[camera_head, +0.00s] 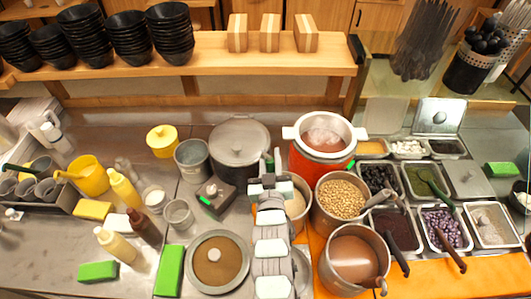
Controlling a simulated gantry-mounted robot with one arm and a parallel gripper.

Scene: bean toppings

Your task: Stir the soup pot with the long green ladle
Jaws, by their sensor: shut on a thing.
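My arm reaches up from the bottom middle, and my gripper (268,180) is among the pots, left of the red pot. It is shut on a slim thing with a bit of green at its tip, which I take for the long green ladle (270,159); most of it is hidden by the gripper. The red pot (312,165) has a wide pale rim and reddish soup inside. A steel pot (330,280) of brown liquid with a ladle stands at the lower right. A lidded dark pot (240,140) stands behind my gripper. I cannot tell where the ladle's bowl is.
A steel pot of beans (318,208) stands right of my gripper. Topping trays (470,180) fill the right side. A glass-lidded pan (192,262) and green block (170,270) lie to the left. Black bowls (125,38) stand on the back shelf.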

